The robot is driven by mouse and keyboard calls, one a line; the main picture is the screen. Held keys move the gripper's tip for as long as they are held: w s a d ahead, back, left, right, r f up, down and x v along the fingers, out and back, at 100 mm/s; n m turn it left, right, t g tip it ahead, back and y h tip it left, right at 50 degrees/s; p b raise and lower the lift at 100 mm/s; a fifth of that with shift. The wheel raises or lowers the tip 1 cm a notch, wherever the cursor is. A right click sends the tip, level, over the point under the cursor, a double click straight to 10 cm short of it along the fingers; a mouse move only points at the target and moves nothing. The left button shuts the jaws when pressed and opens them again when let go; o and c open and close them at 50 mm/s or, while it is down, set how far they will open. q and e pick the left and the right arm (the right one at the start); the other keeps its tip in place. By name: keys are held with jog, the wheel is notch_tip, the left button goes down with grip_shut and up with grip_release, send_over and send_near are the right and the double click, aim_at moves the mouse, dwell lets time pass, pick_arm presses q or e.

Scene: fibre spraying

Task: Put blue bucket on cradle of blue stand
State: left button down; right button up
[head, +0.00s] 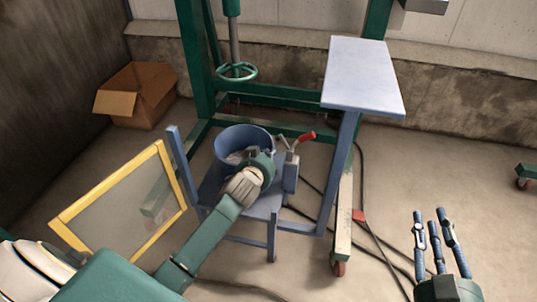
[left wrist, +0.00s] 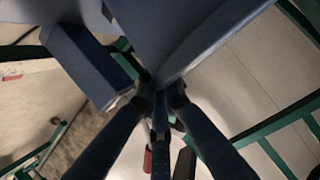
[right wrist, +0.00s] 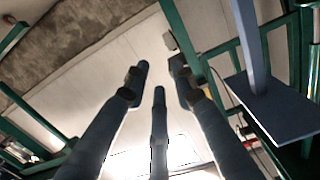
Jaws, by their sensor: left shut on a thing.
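The blue bucket (head: 233,133) is upright, with pale material inside, over the seat of the blue stand (head: 262,206). My arm hides its lower front, so I cannot tell whether it rests fully on the cradle. My left gripper (head: 262,163) is at the bucket's front right side and appears shut on it. In the left wrist view its fingers (left wrist: 160,98) come together at a blue edge. My right gripper (head: 432,222) is open and empty, away to the right; its spread fingers also show in the right wrist view (right wrist: 158,85).
A clamp with a red handle (head: 306,136) stands right of the bucket. A yellow-framed panel (head: 120,198) is at the left. A raised blue-grey plate (head: 362,75) and green frame (head: 197,60) stand behind. A cardboard box (head: 140,95) is back left. Cables cross the floor.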

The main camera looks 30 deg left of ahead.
pick_arm(q)
jog(key=shift+w+f+b, duration=0.1)
jog(key=shift+f+b, duration=0.3)
jog(key=shift+b, duration=0.25)
jog(key=c, duration=2.1)
grip_release()
jog(key=shift+f, duration=0.3)
jog(key=shift+o, duration=1.3)
pick_arm(e)
notch_tip(320, 180, up, 9)
jog(key=a+t+y, duration=0.1)
jog(key=t, duration=0.3)
jog(key=shift+s, duration=0.35)
pick_arm(q)
jog(key=shift+s+r, duration=0.1)
jog(key=shift+s, duration=0.1)
pick_arm(e)
jog(key=shift+a, duration=0.1)
